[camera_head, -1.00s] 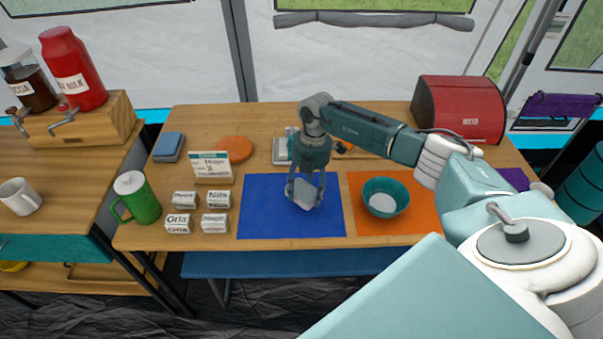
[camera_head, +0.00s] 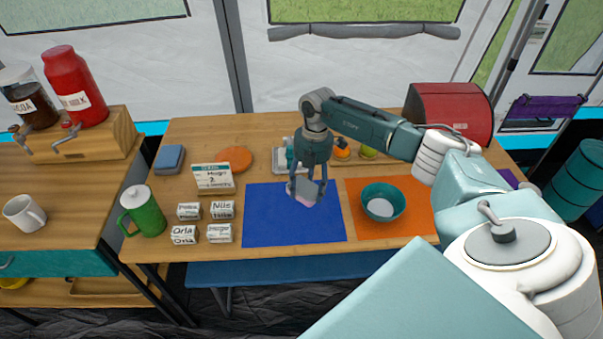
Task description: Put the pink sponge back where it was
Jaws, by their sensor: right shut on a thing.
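My right gripper (camera_head: 307,190) points down over the blue mat (camera_head: 265,213). It is shut on a small block, greyish on its side with a pale pink lower part, which appears to be the pink sponge (camera_head: 304,199). The fingers cover part of the block. It is over the middle-right of the mat; whether it touches the mat I cannot tell. My left gripper is out of view.
A teal bowl (camera_head: 382,201) stands on the orange mat (camera_head: 420,218) to the right. Several small labelled blocks, a card stand (camera_head: 212,178) and a green jug (camera_head: 143,211) are left. A tray (camera_head: 284,168) lies behind my gripper, partly hidden. A red bread box (camera_head: 450,112) stands back right.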

